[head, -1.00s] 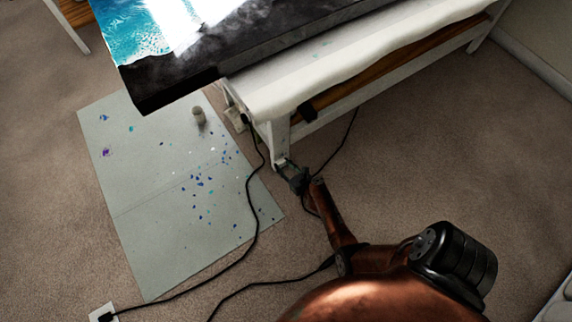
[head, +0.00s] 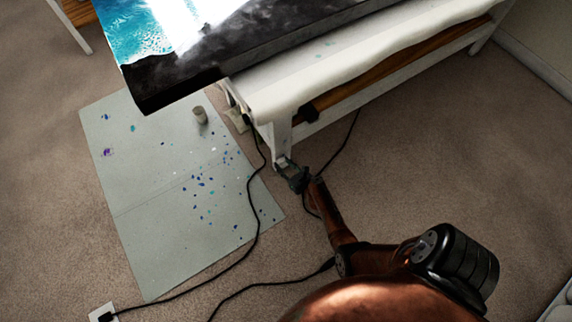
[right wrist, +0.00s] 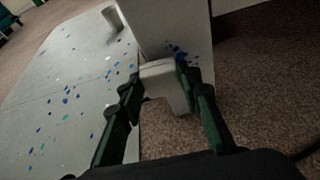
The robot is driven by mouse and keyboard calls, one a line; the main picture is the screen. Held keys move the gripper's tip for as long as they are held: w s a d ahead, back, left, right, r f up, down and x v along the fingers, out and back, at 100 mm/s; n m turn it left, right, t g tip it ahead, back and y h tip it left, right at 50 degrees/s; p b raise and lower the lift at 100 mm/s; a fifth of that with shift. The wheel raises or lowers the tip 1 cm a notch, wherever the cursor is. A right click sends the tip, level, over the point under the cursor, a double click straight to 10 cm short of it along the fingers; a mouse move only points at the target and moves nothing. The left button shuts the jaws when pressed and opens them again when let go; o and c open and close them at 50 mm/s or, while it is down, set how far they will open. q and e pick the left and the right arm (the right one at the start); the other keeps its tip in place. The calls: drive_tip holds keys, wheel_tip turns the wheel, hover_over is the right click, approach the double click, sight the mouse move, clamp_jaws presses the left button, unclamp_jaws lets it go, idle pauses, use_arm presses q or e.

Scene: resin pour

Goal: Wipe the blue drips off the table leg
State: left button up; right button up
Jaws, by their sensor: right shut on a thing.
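The white table leg (head: 277,134) stands at the near corner of the table, and it fills the upper middle of the right wrist view (right wrist: 165,28). Blue drips (right wrist: 180,54) show low on its right side in the wrist view. My right gripper (head: 288,168) is low beside the foot of the leg. In the wrist view my right gripper (right wrist: 158,84) is shut on a pale grey-white cloth (right wrist: 166,72). The cloth is close in front of the leg, next to the drips; I cannot tell if it touches. My left gripper is not in view.
A grey sheet (head: 135,240) with blue and teal spots lies left of the leg, with a small cup (head: 200,115) on it. A black cord (head: 257,205) runs across the sheet near my right gripper. A blue and black panel (head: 170,85) overhangs. Carpet at right is clear.

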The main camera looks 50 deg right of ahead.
sight(283, 155)
drive_tip(key=shift+w+d, duration=0.1)
drive_tip(key=shift+w, duration=0.25)
